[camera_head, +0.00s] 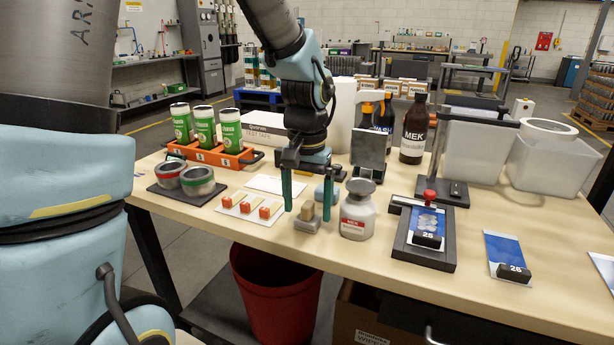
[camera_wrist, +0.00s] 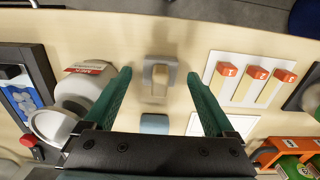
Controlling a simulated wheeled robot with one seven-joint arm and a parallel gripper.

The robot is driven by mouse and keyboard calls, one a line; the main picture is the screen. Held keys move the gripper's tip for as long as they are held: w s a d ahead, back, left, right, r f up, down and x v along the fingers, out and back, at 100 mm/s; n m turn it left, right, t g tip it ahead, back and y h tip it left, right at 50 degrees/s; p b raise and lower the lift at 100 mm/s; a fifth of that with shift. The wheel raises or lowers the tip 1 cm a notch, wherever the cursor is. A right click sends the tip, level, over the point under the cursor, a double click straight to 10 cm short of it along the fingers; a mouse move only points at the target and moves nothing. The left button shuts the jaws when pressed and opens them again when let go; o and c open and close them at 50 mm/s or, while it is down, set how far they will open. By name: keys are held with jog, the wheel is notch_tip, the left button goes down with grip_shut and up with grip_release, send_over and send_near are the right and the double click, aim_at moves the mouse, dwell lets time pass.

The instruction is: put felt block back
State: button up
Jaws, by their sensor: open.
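A small grey block with a tan upper part (camera_head: 307,214) stands on the table near its front edge; I take it for the felt block. It also shows in the wrist view (camera_wrist: 160,75), where it lies in the gap between my fingertips. My gripper (camera_head: 307,207) points down with its two green fingers (camera_wrist: 158,78) spread wide, one to each side of the block. I see no contact between them. A blue-grey block (camera_head: 325,191) sits just behind, and in the wrist view (camera_wrist: 154,124) it lies nearer my palm.
A grey jar (camera_head: 357,212) stands close on the right. A white card with several orange-ended pieces (camera_head: 250,208) lies on the left. A dark printing fixture (camera_head: 429,254) is further right. An orange can rack (camera_head: 217,156) and bottles stand behind. The table's front edge is close.

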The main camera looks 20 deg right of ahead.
aim_at(307, 205)
notch_tip(307, 205, up, 9)
jog(key=shift+r, duration=0.15)
jog(key=w+a+f+n, duration=0.1)
jog(key=a+f, duration=0.1)
jog(key=a, duration=0.2)
jog(key=w+a+f+n, duration=0.1)
jog(key=a, duration=0.4)
jog(key=w+a+f+n, duration=0.1)
jog(key=a+f, duration=0.1)
jog(key=a, duration=0.2)
jog(key=shift+w+a+f+n+t, duration=0.15)
jog(key=shift+w+f+n+t, duration=0.15)
jog(key=shift+w+f+n, duration=0.1)
jog(key=s+a+f+n+t, duration=0.1)
jog(key=s+a+f+n, duration=0.1)
jog(key=a, duration=0.9)
notch_tip(307, 205, down, 2)
jog(key=shift+s+a+f+n, duration=0.2)
jog(key=shift+a+n, duration=0.2)
jog(key=shift+n, duration=0.4)
jog(key=shift+w, duration=0.1)
